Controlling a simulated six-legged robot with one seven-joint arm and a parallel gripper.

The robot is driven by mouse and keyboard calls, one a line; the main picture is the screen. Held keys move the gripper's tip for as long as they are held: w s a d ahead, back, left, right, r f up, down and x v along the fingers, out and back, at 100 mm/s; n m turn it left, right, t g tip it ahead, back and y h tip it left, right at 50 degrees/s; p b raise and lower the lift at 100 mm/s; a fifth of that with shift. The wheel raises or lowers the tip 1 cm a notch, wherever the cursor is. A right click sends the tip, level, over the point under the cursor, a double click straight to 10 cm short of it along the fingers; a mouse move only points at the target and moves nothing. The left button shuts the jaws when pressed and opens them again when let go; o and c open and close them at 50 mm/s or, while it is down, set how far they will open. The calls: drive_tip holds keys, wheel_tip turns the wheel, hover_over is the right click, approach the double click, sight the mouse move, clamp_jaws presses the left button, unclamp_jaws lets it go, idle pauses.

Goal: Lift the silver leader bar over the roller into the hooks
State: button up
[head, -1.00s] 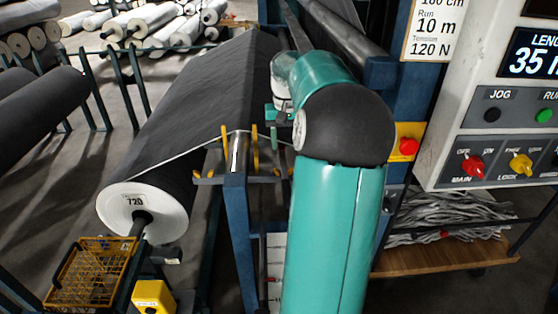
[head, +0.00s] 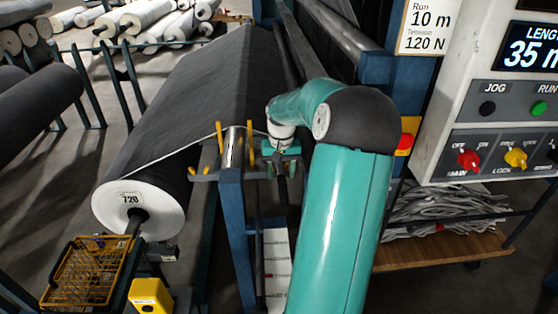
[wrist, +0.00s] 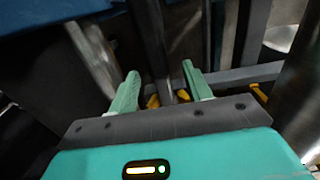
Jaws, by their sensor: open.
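My gripper (head: 283,150) is open, just right of the short silver roller (head: 234,148) on the blue post. In the wrist view its two green fingers (wrist: 160,88) are spread apart, with a grey upright bar and yellow parts seen beyond the gap. Yellow hooks (head: 220,136) stand beside the roller; yellow tips also show in the wrist view (wrist: 259,93). A thin pale line (head: 180,149) runs along the dark sheet's front edge up toward the roller. I cannot tell whether it is the leader bar. No silver bar shows clearly between the fingers.
The dark roll marked 720 (head: 138,205) is at left, with a yellow wire basket (head: 88,270) and a yellow box (head: 151,297) below. The control panel (head: 495,110) stands at right, above a wooden shelf (head: 440,248) of grey scraps.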

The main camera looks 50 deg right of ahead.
drive_tip(key=shift+f, duration=0.6)
clamp_jaws()
drive_tip(key=shift+r, duration=0.1)
